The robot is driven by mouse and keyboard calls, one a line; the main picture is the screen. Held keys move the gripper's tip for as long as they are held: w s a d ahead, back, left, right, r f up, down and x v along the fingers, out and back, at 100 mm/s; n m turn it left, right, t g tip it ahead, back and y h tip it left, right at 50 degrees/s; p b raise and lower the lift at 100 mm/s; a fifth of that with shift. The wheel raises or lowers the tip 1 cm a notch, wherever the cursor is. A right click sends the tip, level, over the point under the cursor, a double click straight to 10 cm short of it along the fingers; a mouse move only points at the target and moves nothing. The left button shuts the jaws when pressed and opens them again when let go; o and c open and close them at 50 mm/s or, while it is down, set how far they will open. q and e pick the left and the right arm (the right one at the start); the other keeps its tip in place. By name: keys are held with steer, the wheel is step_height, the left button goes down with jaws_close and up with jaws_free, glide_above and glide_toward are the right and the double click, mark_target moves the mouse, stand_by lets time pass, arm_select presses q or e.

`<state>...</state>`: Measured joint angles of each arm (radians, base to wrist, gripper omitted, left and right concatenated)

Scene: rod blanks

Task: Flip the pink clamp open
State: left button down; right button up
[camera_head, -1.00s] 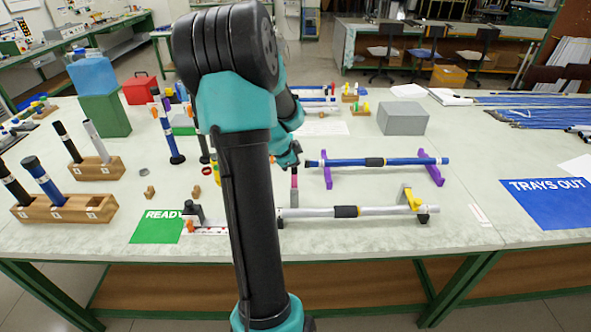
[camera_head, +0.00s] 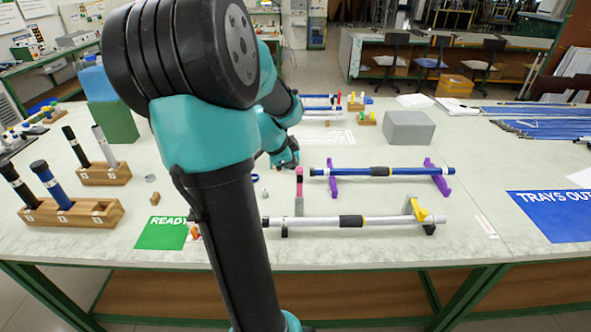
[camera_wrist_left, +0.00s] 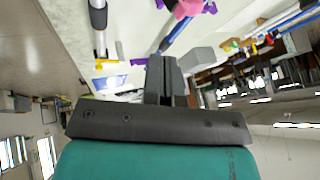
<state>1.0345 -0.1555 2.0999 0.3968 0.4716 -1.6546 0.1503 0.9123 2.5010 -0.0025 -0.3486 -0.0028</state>
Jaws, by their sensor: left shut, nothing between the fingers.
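The pink clamp (camera_head: 299,175) stands upright on a grey post near the left end of the silver rod (camera_head: 385,221). It shows at the top edge of the left wrist view (camera_wrist_left: 187,8), partly cut off. My left gripper (camera_head: 293,164) is just behind and left of the clamp's pink top, seemingly apart from it. In the left wrist view its fingers (camera_wrist_left: 166,75) are shut and empty. A yellow clamp (camera_head: 421,212) with a grey post is at the rod's right end. My right gripper is not in view.
A blue rod (camera_head: 350,171) lies on purple supports (camera_head: 438,178) behind the silver rod. A grey block (camera_head: 408,128) stands farther back. Wooden racks (camera_head: 92,213) with rods stand at left, by a green READY mat (camera_head: 160,233). A blue TRAYS OUT mat (camera_head: 550,217) is at right.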

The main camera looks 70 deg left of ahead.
arm_select(q)
steer(key=v, duration=0.2)
steer(key=shift+s+a+r, duration=0.1)
steer(key=shift+r, duration=0.3)
